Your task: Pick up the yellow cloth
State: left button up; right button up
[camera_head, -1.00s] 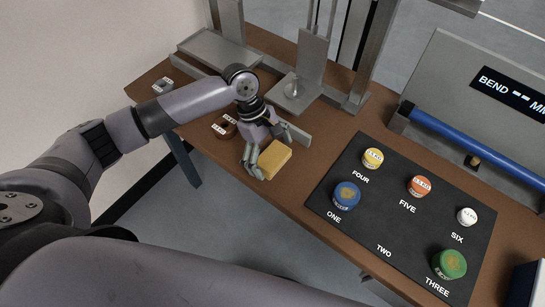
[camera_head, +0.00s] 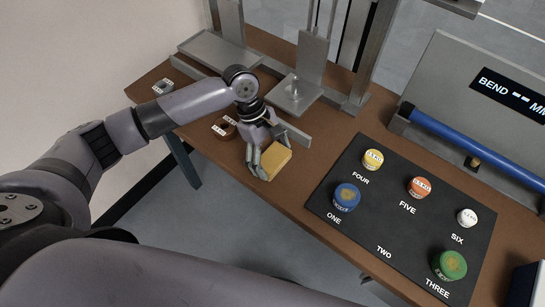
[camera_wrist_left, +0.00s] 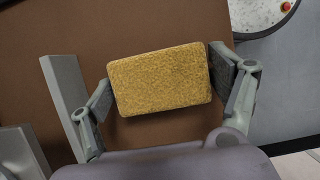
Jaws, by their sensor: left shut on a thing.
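The yellow cloth (camera_head: 271,161) looks like a thick, sponge-like block and is over the brown table near its front edge. My left gripper (camera_head: 263,158) is shut on it. In the left wrist view the yellow cloth (camera_wrist_left: 160,79) sits between the two fingers of my left gripper (camera_wrist_left: 165,85), one at each short side. I cannot tell whether the cloth touches the table or hangs just above it. My right gripper is not in view.
A black mat (camera_head: 384,240) with several coloured, labelled weights lies to the right on the table (camera_head: 305,165). A metal frame (camera_head: 362,60) stands behind. A brown ring (camera_head: 224,128) lies left of the gripper. A blue roller (camera_head: 478,148) is at the right.

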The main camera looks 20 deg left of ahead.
aim_at(272, 157)
pick_arm(q)
jog(key=shift+r, duration=0.1)
notch_tip(272, 157, up, 20)
jog(key=p, duration=0.1)
dwell(0.4)
jog(key=o, duration=0.6)
jog(key=c, duration=0.5)
